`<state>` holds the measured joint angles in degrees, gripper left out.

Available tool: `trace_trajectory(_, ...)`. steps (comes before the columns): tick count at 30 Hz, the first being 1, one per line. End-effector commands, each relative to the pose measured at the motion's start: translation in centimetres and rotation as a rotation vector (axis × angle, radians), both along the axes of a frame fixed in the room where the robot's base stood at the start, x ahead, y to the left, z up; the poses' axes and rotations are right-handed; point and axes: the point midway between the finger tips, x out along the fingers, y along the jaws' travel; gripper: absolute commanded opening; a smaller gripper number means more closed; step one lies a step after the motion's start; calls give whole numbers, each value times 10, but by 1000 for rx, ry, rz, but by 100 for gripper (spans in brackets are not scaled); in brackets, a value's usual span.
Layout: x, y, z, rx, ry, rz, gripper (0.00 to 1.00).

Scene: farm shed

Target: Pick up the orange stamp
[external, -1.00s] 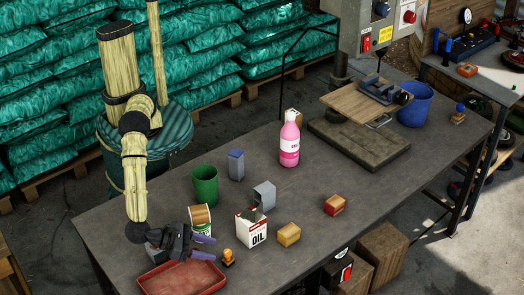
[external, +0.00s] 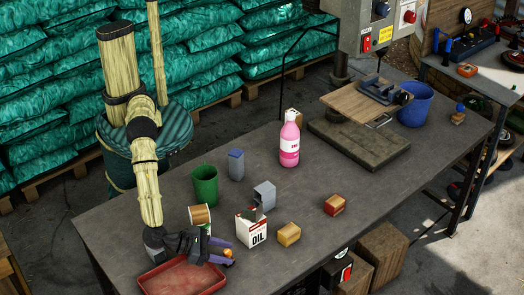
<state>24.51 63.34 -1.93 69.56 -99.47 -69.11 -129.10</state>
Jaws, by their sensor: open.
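The orange stamp (external: 228,254) stands on the grey workbench near its front edge, just right of the red tray. Only its top and a bit of its side show. My gripper (external: 222,253) is low over the bench with its purple fingers apart, reaching toward the right. The fingers lie around or right beside the stamp in this view and hide part of it. Whether they touch it cannot be told.
A red tray (external: 180,278) lies below my gripper. A pink bottle (external: 289,140) is farther back. The bench's right front is clear.

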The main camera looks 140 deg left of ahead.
Motion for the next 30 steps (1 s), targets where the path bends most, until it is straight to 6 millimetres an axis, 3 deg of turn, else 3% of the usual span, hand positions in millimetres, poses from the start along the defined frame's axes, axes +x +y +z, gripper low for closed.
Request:
trace_trajectory(8, 0, 0, 0, 0, 0, 0, 45)
trace_trajectory(15, 0, 0, 0, 0, 0, 0, 0)
trace_trajectory(25, 0, 0, 4, -1, -1, 0, 0)
trace_trajectory(30, 0, -1, 25, -2, -3, -1, 0)
